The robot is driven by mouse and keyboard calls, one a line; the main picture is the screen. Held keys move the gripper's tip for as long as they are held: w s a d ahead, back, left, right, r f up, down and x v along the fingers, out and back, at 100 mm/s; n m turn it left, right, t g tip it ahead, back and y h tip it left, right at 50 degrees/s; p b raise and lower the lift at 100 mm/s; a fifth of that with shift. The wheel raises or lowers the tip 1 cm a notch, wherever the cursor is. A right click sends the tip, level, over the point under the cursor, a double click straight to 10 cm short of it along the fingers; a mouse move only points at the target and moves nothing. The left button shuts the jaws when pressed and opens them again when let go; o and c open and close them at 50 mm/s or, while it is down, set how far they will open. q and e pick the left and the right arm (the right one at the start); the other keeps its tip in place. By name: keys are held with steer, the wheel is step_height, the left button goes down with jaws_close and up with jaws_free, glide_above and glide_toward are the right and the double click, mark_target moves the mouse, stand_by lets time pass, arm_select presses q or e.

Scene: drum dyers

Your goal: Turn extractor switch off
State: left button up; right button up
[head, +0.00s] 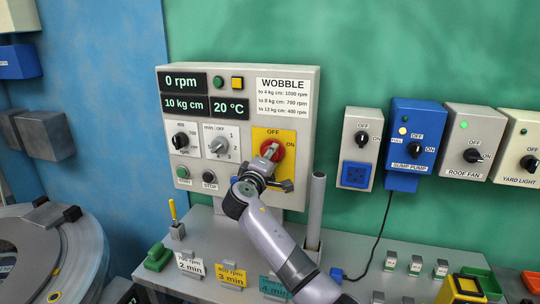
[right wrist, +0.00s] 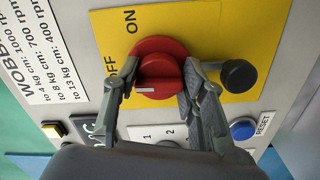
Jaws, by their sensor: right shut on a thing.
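The red rotary switch (head: 275,149) sits on a yellow plate (head: 290,136) at the lower right of the grey control panel (head: 240,132). OFF is printed above it and ON to its right in the head view. My right gripper (head: 267,168) reaches it from below and partly covers it. In the right wrist view my right gripper (right wrist: 160,80) has one finger on each side of the red switch (right wrist: 157,66), shut on its grip. A white mark on the grip lies on its left part, nearer OFF than ON. My left gripper is not in view. I cannot read an extractor label.
A black knob (right wrist: 239,76) and a blue RESET button (right wrist: 243,130) are close beside the gripper. Left of the switch are dials and the STOP button (head: 209,177). A grey upright post (head: 315,208) stands right of my arm. The sump pump box (head: 414,137) hangs further right.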

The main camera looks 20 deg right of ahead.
steer(key=shift+n, duration=0.4)
steer(key=o, duration=1.2)
steer(key=shift+c, duration=0.2)
steer(key=shift+s, duration=0.1)
steer(key=v, duration=1.2)
